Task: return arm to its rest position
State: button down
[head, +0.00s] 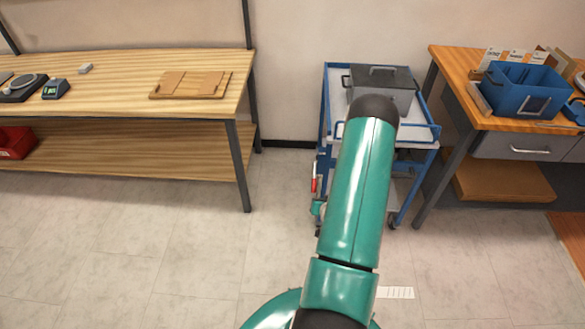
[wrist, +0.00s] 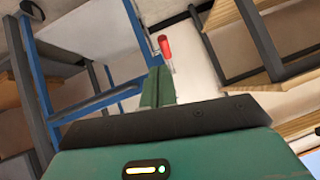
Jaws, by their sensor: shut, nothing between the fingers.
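My gripper (wrist: 158,72) shows in the wrist view as two green fingers pressed together, with nothing between them. Just beyond the fingertips in that view is a red-handled item (wrist: 165,47); I cannot tell whether it touches anything. My teal arm (head: 355,205) stretches forward and up through the middle of the head view, in front of the blue cart (head: 327,115). In the head view most of my gripper is hidden behind the arm; a small teal part shows left of it, below a red item (head: 314,182) by the cart's left side.
A grey lidded box (head: 395,82) stands on the cart. A wooden workbench (head: 120,105) with a wooden board (head: 190,85) is at left. A second bench (head: 455,70) at right holds a blue bin (head: 520,85). The tiled floor (head: 130,240) at front left is clear.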

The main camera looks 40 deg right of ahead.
jog(key=w+a+r+n+y, duration=0.1)
jog(key=w+a+r+n, duration=0.1)
jog(key=w+r, duration=0.4)
jog(key=w+a+r+n, duration=0.1)
jog(key=w+a+r, duration=0.15)
jog(key=r, duration=0.65)
jog(key=w+a+r+n+g+y, duration=0.1)
jog(key=w+a+r+n, duration=0.25)
jog(key=a+r, duration=0.95)
jog(key=s+a+r+y, duration=0.1)
jog(key=s+a+r, duration=0.1)
jog(key=a+r, duration=0.55)
jog(key=s+a+r+n+g+y, duration=0.1)
jog(key=s+a+r+n+y, duration=0.2)
jog(key=s+a+r, duration=0.9)
jog(key=s+a+n, duration=0.1)
jog(key=s+a, duration=0.3)
jog(key=shift+s+a+r, duration=0.15)
jog(key=shift+a+r, duration=0.1)
jog(key=shift+r, duration=0.15)
